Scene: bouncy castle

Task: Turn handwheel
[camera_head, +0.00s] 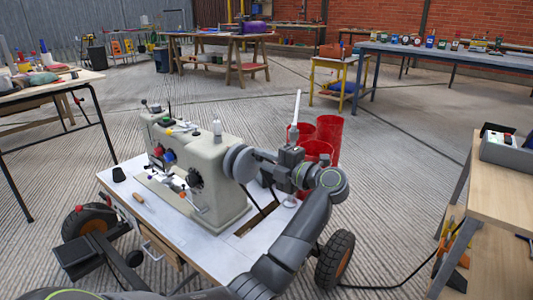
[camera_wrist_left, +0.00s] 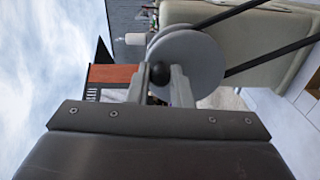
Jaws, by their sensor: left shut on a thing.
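The handwheel (camera_head: 238,163) is a grey disc on the right end of a beige sewing machine (camera_head: 205,180). It also shows in the left wrist view (camera_wrist_left: 198,60), with a dark round knob (camera_wrist_left: 159,72) in front of its face. My left gripper (camera_head: 258,156) comes to the wheel from the right. In the left wrist view its two fingers (camera_wrist_left: 160,86) are shut around the knob, one on each side. The arm and gripper body hide part of the wheel's right side in the head view. My right gripper is not in view.
The machine stands on a white-topped table (camera_head: 230,262) with a slot beside it. A black cone (camera_head: 118,174) and a small wooden-handled tool lie at its left. Red buckets (camera_head: 329,130) stand behind my left arm. A wooden workbench (camera_head: 505,185) is at the right; ribbed floor lies between.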

